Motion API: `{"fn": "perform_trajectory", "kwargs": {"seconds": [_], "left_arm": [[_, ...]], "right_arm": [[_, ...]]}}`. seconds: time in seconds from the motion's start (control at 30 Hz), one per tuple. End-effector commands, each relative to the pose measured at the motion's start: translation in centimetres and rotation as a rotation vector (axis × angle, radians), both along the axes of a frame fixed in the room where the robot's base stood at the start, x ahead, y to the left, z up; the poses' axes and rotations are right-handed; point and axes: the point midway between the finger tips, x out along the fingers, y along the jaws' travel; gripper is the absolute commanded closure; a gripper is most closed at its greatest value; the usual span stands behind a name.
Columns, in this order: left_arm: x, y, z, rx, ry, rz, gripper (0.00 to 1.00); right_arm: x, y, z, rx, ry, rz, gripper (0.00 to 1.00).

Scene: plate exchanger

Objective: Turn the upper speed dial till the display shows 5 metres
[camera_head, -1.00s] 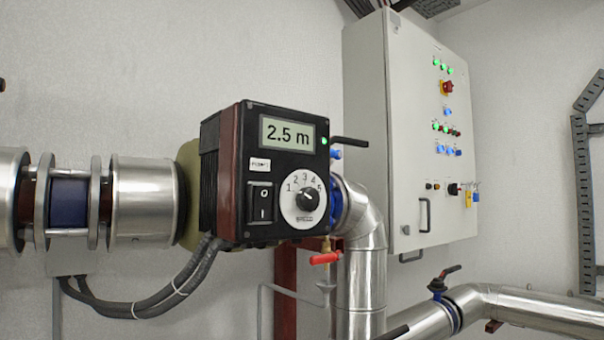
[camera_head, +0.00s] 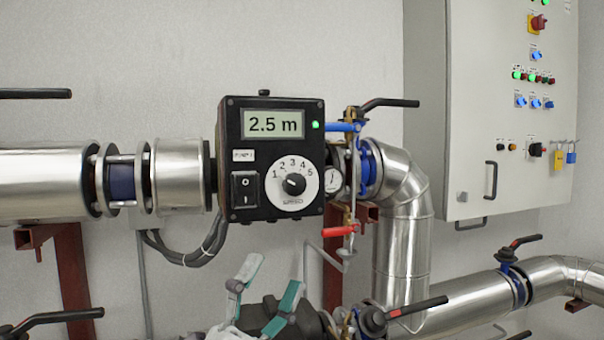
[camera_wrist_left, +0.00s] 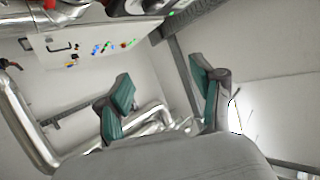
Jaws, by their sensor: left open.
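The speed dial (camera_head: 294,185) is a black knob on a round white scale marked 1 to 5. It sits on the front of a black pump control box (camera_head: 229,128). The display (camera_head: 274,124) above it reads 2.5 m, with a green light beside it. My left gripper (camera_head: 267,284) is below the box, fingers spread and empty, well apart from the dial. Its teal finger pads also show in the left wrist view (camera_wrist_left: 163,98), with nothing between them. A piece of the white scale (camera_wrist_left: 135,5) shows at that view's top edge. My right gripper is not in view.
A black rocker switch (camera_head: 244,190) is left of the dial. A blue-handled valve, a gauge (camera_head: 334,180) and a red lever (camera_head: 339,230) are close on the right. Steel pipes run below and beside. A grey cabinet (camera_head: 425,110) stands at right.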

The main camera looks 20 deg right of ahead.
Motion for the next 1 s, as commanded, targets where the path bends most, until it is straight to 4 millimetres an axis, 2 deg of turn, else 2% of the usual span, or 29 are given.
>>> {"fn": "perform_trajectory", "kwargs": {"seconds": [0.03,0.1,0.17,0.2,0.3,0.37,0.43,0.5,0.57,0.6,0.67,0.7,0.8,0.9,1.0], "left_arm": [[-3.5,-3.8,3.0,0.108,-0.187,-0.068,0.33],[-8.8,-8.9,4.5,0.298,-0.44,-0.155,0.33],[-12.6,-12.7,4.1,0.484,-0.64,-0.209,0.33],[-14.6,-14.8,3.1,0.621,-0.766,-0.23,0.33],[-16.8,-18.7,-0.7,1.001,-1.038,-0.229,0.33],[-16.2,-19.8,-3.0,1.251,-1.168,-0.179,0.33],[-13.9,-19.8,-4.6,1.554,-1.276,-0.066,0.33],[-10.7,-18.8,-4.5,1.851,-1.332,0.115,0.33],[-7.9,-17.2,-2.9,2.084,-1.33,0.317,0.33],[-6.3,-15.9,-1.2,2.214,-1.304,0.468,0.33],[-4.7,-13.9,1.9,2.367,-1.237,0.699,0.33],[-4.2,-12.7,3.9,2.439,-1.181,0.847,0.33],[-4.0,-10.2,8.2,2.538,-1.04,1.151,0.33],[-4.3,-8.7,10.7,2.567,-0.942,1.325,0.33],[-4.2,-8.2,11.6,2.572,-0.902,1.383,0.33]], "right_arm": [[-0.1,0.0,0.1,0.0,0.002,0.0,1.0],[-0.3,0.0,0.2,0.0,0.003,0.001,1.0],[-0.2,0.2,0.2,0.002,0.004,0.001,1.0],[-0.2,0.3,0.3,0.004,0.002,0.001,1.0],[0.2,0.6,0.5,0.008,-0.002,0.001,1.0],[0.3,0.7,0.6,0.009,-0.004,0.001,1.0],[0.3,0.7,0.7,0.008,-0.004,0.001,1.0],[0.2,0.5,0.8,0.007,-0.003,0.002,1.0],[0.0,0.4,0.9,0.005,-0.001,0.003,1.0],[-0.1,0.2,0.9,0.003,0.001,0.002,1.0],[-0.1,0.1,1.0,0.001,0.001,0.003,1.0],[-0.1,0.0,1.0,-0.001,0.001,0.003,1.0],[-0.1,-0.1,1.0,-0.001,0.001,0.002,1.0],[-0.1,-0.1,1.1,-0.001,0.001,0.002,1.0],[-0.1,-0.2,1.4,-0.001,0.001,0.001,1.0]]}}
